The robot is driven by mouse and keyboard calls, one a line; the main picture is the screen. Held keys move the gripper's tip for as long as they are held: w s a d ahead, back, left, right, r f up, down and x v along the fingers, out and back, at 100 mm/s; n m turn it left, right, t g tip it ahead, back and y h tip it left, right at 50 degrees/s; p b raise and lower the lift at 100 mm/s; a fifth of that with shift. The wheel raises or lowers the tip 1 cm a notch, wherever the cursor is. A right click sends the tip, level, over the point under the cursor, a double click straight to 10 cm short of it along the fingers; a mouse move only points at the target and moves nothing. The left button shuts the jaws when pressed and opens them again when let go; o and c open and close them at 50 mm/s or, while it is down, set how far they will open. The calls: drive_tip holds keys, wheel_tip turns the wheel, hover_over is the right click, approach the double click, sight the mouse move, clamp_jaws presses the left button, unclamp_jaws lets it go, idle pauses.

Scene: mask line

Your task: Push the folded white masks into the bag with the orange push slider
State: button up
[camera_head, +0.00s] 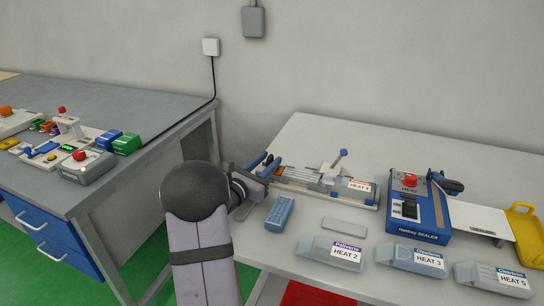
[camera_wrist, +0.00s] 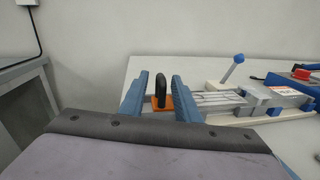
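The orange push slider (camera_wrist: 161,102) with its upright black handle stands at the left end of a loading fixture (camera_head: 310,181). In the wrist view my gripper (camera_wrist: 158,88) has its two blue fingers apart, one on each side of the handle, with visible gaps to it. Pale flat strips, seemingly the folded masks (camera_wrist: 216,98), lie in the fixture's channel right of the slider. I cannot clearly make out the bag.
A blue lever (camera_head: 341,156) rises from the fixture. A blue heat sealer (camera_head: 417,208) stands to its right, with a yellow tray (camera_head: 524,235) beyond. A second workbench (camera_head: 150,99) is at left.

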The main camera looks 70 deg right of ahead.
sight(285, 168)
drive_tip(key=shift+s+d, duration=0.2)
drive_tip(key=shift+d, duration=1.15)
clamp_jaws()
drive_tip(key=s+b, duration=0.2)
drive_tip(key=s, duration=0.2)
drive_tip(key=shift+s, duration=0.15)
drive_tip(key=shift+r, duration=0.1)
unclamp_jaws()
drive_tip(key=shift+a, duration=0.1)
